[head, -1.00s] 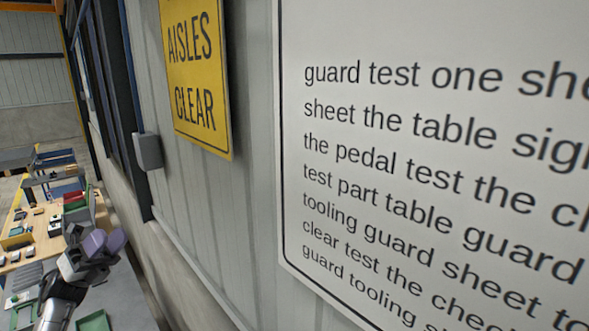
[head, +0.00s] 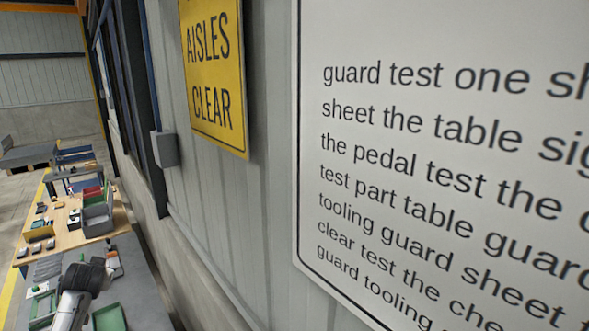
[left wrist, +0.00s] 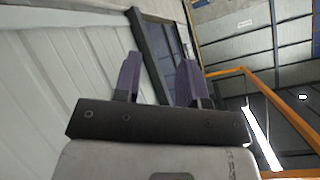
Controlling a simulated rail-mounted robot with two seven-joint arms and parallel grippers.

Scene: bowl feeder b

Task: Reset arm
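My left gripper (left wrist: 160,68) shows in the left wrist view with its two purple fingers apart and nothing between them. It faces the wall and the ceiling and touches nothing that I can see. In the head view an arm link of mine comes in at the bottom left, over the grey table; the purple fingers cannot be made out there. My right gripper is in neither view.
A white text board (head: 450,160) and a yellow sign (head: 215,75) hang on the wall, with a grey box (head: 165,149) beyond. The grey table (head: 150,290) bears a green tray (head: 109,317). A wooden table (head: 62,241) behind holds bins and small parts.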

